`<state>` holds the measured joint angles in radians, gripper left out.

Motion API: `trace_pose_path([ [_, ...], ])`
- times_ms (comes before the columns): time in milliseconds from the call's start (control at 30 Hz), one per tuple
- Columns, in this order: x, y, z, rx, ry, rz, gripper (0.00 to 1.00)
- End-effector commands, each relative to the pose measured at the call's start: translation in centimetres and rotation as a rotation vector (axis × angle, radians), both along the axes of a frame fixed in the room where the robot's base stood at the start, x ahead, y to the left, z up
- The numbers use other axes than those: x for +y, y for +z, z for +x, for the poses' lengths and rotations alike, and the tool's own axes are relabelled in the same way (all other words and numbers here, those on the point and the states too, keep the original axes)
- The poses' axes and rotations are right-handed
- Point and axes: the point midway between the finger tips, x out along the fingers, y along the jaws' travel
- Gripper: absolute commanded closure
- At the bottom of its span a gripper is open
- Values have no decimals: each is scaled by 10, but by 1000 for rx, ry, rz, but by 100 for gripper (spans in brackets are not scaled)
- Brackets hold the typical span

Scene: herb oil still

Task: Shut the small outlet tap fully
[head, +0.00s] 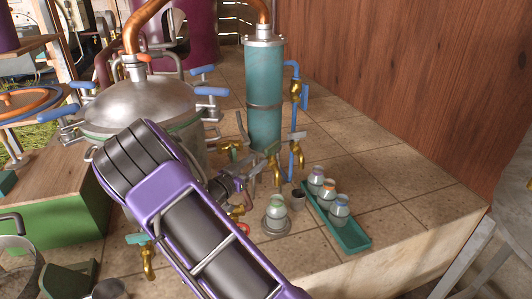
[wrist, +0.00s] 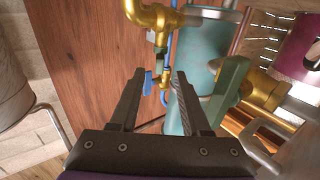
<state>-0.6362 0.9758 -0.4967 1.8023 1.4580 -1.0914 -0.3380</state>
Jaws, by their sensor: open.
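Several brass taps are in view, and I cannot tell for sure which is the small outlet tap. One brass tap (head: 275,168) with a spout hangs at the foot of the teal cylinder (head: 264,95). Another brass valve (head: 228,156) is just left of it. My gripper (head: 243,186) is close below and left of these taps, partly hidden by my arm. In the wrist view the gripper (wrist: 160,75) is open and empty. A brass tap (wrist: 150,18) lies beyond the fingertips, and a brass valve with a green handle (wrist: 232,82) lies right of the right finger.
A green tray (head: 345,238) with several small jars stands to the right. Another jar (head: 276,207) stands left of the tray on a round base. The metal still pot (head: 140,103) is at left. The tiled counter (head: 400,190) is clear at right, before the wooden wall (head: 430,70).

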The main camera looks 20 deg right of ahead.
Motion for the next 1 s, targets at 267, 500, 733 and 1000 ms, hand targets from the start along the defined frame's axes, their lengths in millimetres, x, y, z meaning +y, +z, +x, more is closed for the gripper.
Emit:
trace_pose_path([
  [267, 48, 0, -34, 1, 2, 1, 53],
  [500, 63, 0, -46, 0, 0, 0, 53],
  [733, 64, 0, -46, 0, -1, 0, 53],
  [1000, 71, 31, -29, -24, 63, -14, 53],
])
